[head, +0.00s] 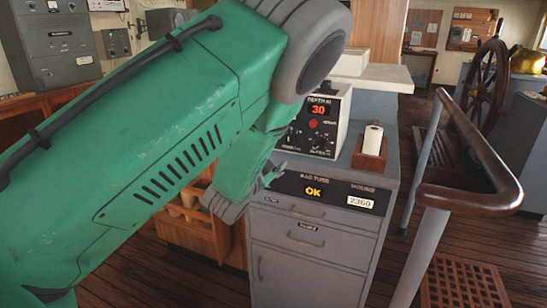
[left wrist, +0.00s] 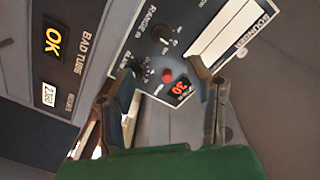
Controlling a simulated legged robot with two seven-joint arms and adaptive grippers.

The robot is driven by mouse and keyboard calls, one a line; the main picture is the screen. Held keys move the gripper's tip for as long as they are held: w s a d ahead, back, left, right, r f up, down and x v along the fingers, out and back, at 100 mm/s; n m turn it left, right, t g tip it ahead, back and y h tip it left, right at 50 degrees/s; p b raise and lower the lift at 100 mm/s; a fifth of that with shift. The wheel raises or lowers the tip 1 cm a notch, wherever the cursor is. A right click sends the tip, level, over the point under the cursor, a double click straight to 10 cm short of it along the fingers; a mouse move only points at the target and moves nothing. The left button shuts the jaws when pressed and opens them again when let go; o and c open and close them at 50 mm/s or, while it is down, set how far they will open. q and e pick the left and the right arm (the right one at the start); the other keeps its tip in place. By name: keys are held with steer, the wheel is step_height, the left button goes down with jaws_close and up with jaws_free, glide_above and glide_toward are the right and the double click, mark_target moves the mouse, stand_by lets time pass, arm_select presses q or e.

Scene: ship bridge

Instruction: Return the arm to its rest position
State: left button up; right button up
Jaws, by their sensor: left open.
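My left arm, green with grey joints, crosses the head view from the left. My left gripper (head: 272,175) is mostly hidden behind its own arm there, in front of the grey cabinet (head: 305,270). In the left wrist view, my left gripper (left wrist: 162,73) has its two dark fingers apart with nothing between them. Beyond them is the depth sounder panel (left wrist: 150,55), with knobs, a red button and a lit "30". My right gripper is in neither view.
The sounder (head: 322,125) stands on the cabinet beside a white roll in a wooden holder (head: 369,155). An "OK" display (head: 313,191) is on the cabinet front. A handrail (head: 470,195) and a ship's wheel (head: 487,85) stand at right. Wooden floor shows between them.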

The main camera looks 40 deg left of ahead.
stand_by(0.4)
arm_select(q)
steer(key=s+d+f+n+g, duration=0.2)
steer(key=s+f+g, duration=0.3)
steer(key=f, duration=0.6)
steer(key=s+d+f+n+g, duration=0.1)
steer(key=s+f+g, duration=0.1)
steer(key=s+f, duration=0.7)
steer(key=s+d+f+n+g+h, duration=0.1)
steer(key=s+d+f+g, duration=0.2)
steer(key=s, duration=0.5)
steer(key=s+d+f+n+g+h, duration=0.1)
steer(key=s+d+f+g, duration=0.2)
steer(key=s+f, duration=0.2)
steer(key=s+d+f+n+g+h, duration=0.1)
steer(key=s+d+f+g, duration=0.2)
steer(key=s, duration=0.7)
steer(key=shift+s+d+f+g+h, duration=0.2)
steer(key=shift+s+f+g+h, duration=0.15)
steer(key=shift+f, duration=0.45)
steer(key=shift+w, duration=0.1)
